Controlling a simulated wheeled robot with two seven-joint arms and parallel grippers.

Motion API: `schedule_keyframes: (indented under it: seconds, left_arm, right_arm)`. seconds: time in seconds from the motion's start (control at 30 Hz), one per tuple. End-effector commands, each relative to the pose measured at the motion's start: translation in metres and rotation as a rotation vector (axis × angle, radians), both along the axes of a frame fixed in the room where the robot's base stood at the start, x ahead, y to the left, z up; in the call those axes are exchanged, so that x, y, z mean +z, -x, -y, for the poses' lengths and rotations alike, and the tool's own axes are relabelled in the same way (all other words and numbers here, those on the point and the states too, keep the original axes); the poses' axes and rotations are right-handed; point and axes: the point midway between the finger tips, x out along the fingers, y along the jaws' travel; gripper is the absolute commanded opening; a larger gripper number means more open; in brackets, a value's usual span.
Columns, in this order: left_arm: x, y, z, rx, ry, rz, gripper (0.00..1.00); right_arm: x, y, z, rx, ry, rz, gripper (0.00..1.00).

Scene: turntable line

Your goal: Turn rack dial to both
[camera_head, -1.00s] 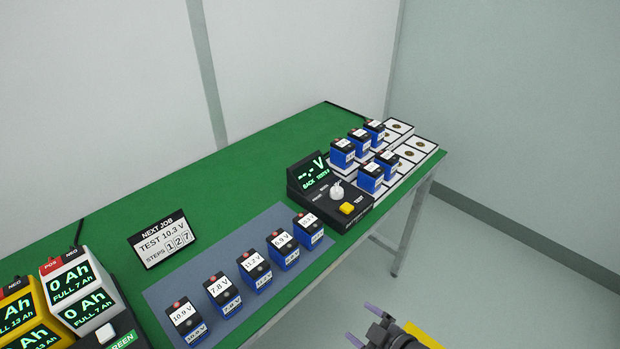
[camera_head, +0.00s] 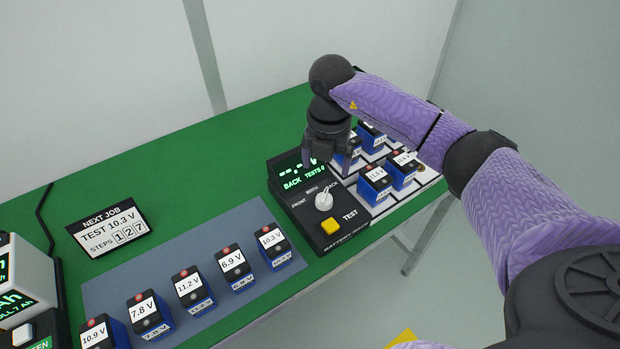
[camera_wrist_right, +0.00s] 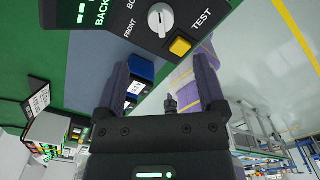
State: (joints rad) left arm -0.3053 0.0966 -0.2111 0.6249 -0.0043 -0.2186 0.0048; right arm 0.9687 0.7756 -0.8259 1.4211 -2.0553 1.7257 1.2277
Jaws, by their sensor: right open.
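The rack dial is a white knob (camera_head: 324,200) on the black battery rack tester (camera_head: 330,226), among the labels FRONT, BOTH and BACK. Its pointer appears turned toward BACK. The tester's screen (camera_head: 296,176) shows green text with BACK. The knob also shows at the top of the right wrist view (camera_wrist_right: 160,18). My right gripper (camera_head: 326,168) is over the screen, behind the knob and apart from it. In the right wrist view its two fingers (camera_wrist_right: 160,85) are spread with nothing between them. My left gripper is not in view.
A yellow TEST button (camera_head: 331,225) is close to the knob. Blue batteries (camera_head: 375,183) stand in white racks (camera_head: 421,184) to the right. Several labelled batteries (camera_head: 190,288) stand on a grey-blue mat (camera_head: 115,293). A job card (camera_head: 108,228) stands at left.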

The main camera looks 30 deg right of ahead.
Motion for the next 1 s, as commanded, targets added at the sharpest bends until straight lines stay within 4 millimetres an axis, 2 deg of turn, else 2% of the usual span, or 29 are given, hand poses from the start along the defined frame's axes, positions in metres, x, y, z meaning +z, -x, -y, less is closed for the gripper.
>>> schedule_keyframes:
  seconds: [0.07,0.3,0.4,0.53,0.77,0.8,1.0]
  left_arm:
    - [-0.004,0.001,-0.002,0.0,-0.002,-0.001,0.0]
    - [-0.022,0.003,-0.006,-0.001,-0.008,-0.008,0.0]
    - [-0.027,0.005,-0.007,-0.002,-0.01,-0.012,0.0]
    - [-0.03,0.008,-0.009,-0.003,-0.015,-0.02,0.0]
    - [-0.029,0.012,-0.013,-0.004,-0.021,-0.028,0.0]
    - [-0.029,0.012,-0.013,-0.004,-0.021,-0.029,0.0]
    - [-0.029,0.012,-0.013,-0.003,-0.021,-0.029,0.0]
  right_arm:
    - [-0.009,0.001,0.002,-0.004,0.011,-0.003,0.9]
    - [-0.069,0.001,0.001,-0.002,0.006,-0.006,0.9]
    - [-0.087,0.001,0.001,-0.002,0.006,-0.005,0.9]
    - [-0.098,0.0,0.001,-0.002,0.005,-0.002,0.9]
    - [-0.098,0.0,0.001,-0.001,0.005,-0.001,0.9]
    - [-0.098,0.0,0.001,-0.001,0.005,-0.001,0.87]
    - [-0.098,0.0,0.001,-0.001,0.005,-0.001,0.45]
